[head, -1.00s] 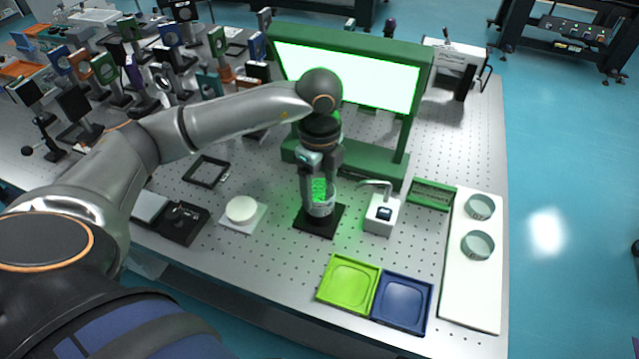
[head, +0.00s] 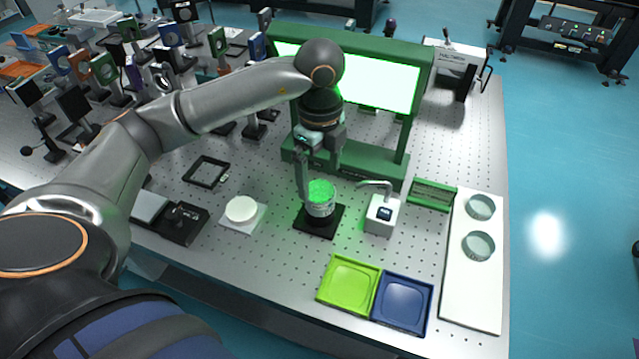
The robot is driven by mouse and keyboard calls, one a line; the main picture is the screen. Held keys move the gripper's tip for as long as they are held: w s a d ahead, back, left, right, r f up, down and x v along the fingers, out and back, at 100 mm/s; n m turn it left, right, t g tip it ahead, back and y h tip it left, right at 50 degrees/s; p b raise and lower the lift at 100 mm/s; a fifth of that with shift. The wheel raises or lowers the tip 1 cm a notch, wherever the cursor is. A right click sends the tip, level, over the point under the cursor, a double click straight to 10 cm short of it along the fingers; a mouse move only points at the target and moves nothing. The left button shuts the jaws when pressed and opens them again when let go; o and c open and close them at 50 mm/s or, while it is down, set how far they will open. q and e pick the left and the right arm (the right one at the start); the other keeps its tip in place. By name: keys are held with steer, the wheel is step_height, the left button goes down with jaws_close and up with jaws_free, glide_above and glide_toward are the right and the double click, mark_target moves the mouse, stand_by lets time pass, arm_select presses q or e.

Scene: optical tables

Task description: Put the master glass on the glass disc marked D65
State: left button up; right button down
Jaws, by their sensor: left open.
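A round clear glass piece (head: 320,198) with a green-lit top sits upright on a black square base (head: 318,226) in the middle of the table. I cannot tell whether it is one glass or a stack, and no D65 mark is readable. My left gripper (head: 320,183) is open at the glass, with one finger beside its left side and the other behind its top. Two more glass discs, a far one (head: 480,207) and a near one (head: 478,246), lie on a white board (head: 470,300) at the right. My right gripper is not in view.
A green-framed light panel (head: 385,83) stands behind the glass. A small white device with a bent arm (head: 382,216) is close on its right. Lime (head: 348,284) and blue (head: 402,302) trays lie in front. A white disc on a plate (head: 242,210) is at the left.

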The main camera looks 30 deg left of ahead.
mark_target(320, 191)
arm_select(q)
step_height(320, 191, up, 8)
